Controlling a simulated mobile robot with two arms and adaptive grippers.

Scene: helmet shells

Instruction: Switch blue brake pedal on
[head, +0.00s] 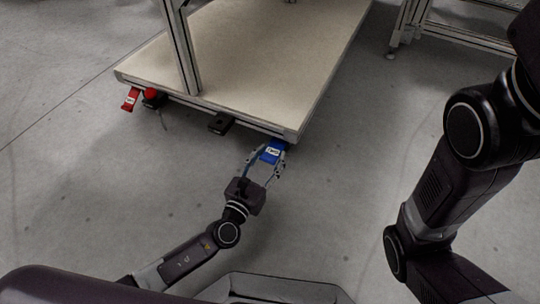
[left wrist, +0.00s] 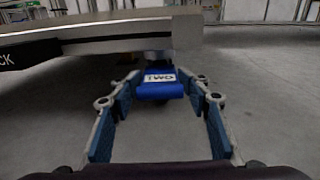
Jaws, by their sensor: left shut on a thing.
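The blue brake pedal (head: 271,151) juts out from under the near right corner of the low cart. In the left wrist view the blue pedal (left wrist: 160,89) carries a white label reading "TWO" and sits between the fingers. My left gripper (head: 267,161) is shut on the pedal, with one finger on each side of it. It also shows in the left wrist view (left wrist: 161,96), low beside the cart's edge. The pedal's rear end is hidden under the cart. My right gripper is out of view; only my right arm shows at the right.
The cart (head: 240,60) has a pale flat deck and an upright metal post (head: 181,50). A black part (head: 221,124) sits under the front edge. The grey floor in front is clear.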

